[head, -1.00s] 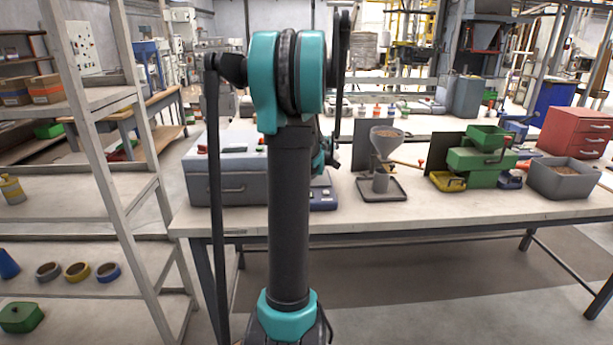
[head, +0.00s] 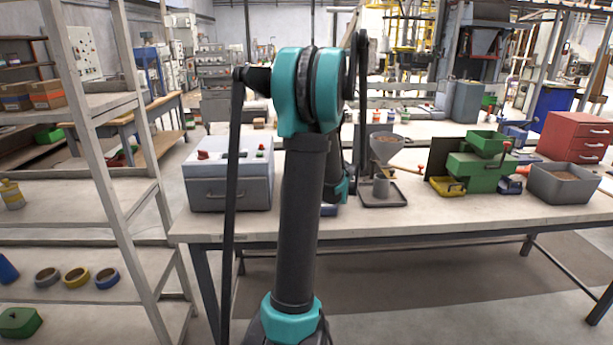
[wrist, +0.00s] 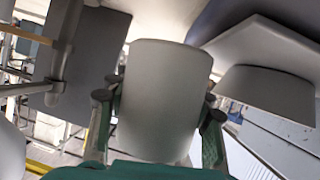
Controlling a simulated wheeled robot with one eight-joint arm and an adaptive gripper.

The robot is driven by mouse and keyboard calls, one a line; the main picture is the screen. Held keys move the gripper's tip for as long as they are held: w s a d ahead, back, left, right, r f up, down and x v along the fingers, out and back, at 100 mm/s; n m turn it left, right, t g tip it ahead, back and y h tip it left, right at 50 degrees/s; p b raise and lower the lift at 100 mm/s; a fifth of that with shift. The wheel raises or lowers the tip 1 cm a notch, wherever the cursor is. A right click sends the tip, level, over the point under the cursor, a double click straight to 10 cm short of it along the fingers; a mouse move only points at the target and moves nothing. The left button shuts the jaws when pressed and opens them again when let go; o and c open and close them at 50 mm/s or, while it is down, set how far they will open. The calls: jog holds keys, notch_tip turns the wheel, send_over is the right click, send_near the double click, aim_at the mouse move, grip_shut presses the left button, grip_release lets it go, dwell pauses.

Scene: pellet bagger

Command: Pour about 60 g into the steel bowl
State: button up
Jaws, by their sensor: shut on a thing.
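In the wrist view my gripper (wrist: 158,122) is shut on a pale grey, smooth cup-like vessel (wrist: 165,90), with a finger on each side. Its mouth and contents are not visible. To the right, apart from it, a tapered grey vessel (wrist: 265,95), which looks like the steel bowl, stands against a broad pale slab (wrist: 265,48). The picture seems turned over. In the head view my arm hides the gripper, the bowl and nearly all of the scale; only a small blue-grey piece of the scale (head: 329,209) shows.
On the bench (head: 440,218), a grey box with knobs (head: 228,185) stands left of my arm. To the right are a funnel stand (head: 386,150) with pellets on a tray, a green machine (head: 480,166) and a grey bin (head: 561,190) of pellets. A shelf rack (head: 85,200) is at left.

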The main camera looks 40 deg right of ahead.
jog(key=shift+s+d+m+t+y+b, duration=0.25)
jog(key=shift+s+m+t+y+b, duration=0.1)
jog(key=shift+m, duration=0.15)
notch_tip(320, 180, up, 7)
dwell(0.3)
jog(key=shift+f, duration=0.15)
